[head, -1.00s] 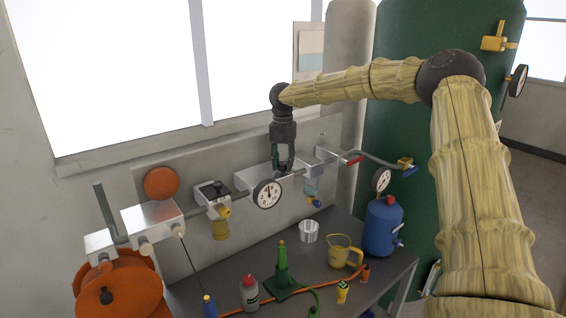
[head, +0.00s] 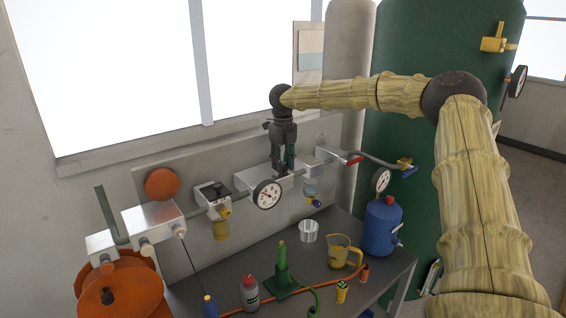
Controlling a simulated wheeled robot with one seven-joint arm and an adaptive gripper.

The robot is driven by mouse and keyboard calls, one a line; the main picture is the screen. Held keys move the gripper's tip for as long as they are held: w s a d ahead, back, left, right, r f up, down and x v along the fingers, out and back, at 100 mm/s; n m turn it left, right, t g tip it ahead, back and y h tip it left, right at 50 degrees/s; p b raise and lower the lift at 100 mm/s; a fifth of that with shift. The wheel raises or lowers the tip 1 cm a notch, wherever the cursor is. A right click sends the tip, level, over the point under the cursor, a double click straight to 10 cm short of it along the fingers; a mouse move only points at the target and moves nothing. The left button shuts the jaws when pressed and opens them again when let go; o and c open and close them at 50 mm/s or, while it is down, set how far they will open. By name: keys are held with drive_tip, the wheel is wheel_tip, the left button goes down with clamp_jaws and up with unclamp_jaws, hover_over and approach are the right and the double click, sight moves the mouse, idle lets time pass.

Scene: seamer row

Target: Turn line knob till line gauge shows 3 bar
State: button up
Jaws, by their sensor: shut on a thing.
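My gripper (head: 283,172) points straight down at the metal block on the pipe below the window. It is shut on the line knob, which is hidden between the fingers. A round white gauge with a black rim (head: 267,195), taken as the line gauge, sits on the pipe just below and left of my gripper. Its dark needle shows, tilted to the upper left, but the numbers are too small to read.
A red-handled valve (head: 353,160) is to the right. A blue tank (head: 382,228) with its own gauge (head: 380,180) stands on the grey bench (head: 235,277), among a yellow jug (head: 342,252) and bottles.

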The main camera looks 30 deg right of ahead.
drive_tip(key=shift+f+n, duration=0.2)
drive_tip(key=shift+n, duration=0.3)
drive_tip(key=o, duration=1)
drive_tip(key=shift+d, duration=0.15)
drive_tip(key=shift+r, duration=0.15)
wheel_tip(320, 180, up, 12)
drive_tip(key=shift+f, duration=0.1)
